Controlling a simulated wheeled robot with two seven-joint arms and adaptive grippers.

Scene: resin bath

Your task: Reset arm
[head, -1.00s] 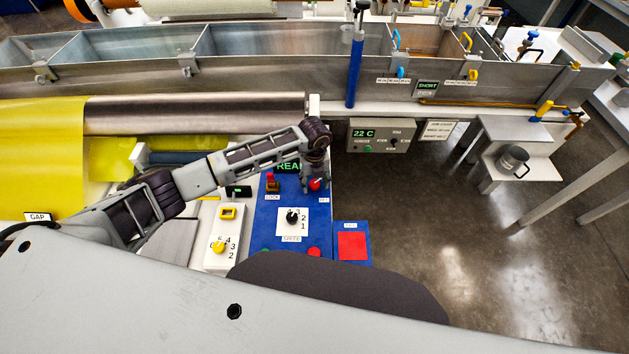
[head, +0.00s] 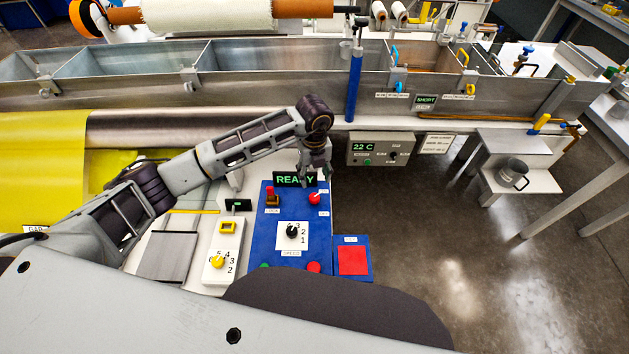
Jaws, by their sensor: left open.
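My left arm reaches in from the left, and its open gripper (head: 314,174) hangs above the far edge of the blue control panel (head: 277,222). The gripper looks empty and partly overlaps the display reading READY (head: 291,179). A red knob (head: 314,197) on the panel sits just below the fingers, apparently apart from them. The panel also has a red switch (head: 272,195) at upper left and a black selector knob (head: 292,230) on a white plate. Green and red buttons at its near edge are partly hidden by my body. My right gripper is out of view.
A white box with a yellow knob (head: 218,261) stands left of the panel, and a red pad (head: 352,260) on a blue box right of it. A long metal trough (head: 270,92) runs behind. A temperature box reading 22 C (head: 378,148) hangs below it. Floor at right is clear.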

